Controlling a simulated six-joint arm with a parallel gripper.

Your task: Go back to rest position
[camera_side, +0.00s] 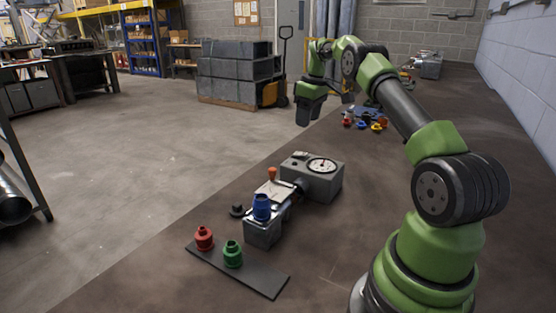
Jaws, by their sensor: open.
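My gripper (310,108) hangs from the wrist of my green and black arm, high over the far left edge of the brown table (370,220). It points down and touches nothing I can see. It is open and empty, though its fingers show only as a small dark shape. A grey machine with a round white dial (318,182) stands on the table below and nearer. A blue duct piece (261,206) stands upright on the machine's near grey block (264,232).
A dark plate (262,280) holds a red piece (204,238) and a green piece (232,254). Several small coloured parts (366,124) lie farther back. Another grey device (430,65) stands at the far end. A block wall (515,70) bounds the right. Table between is mostly clear.

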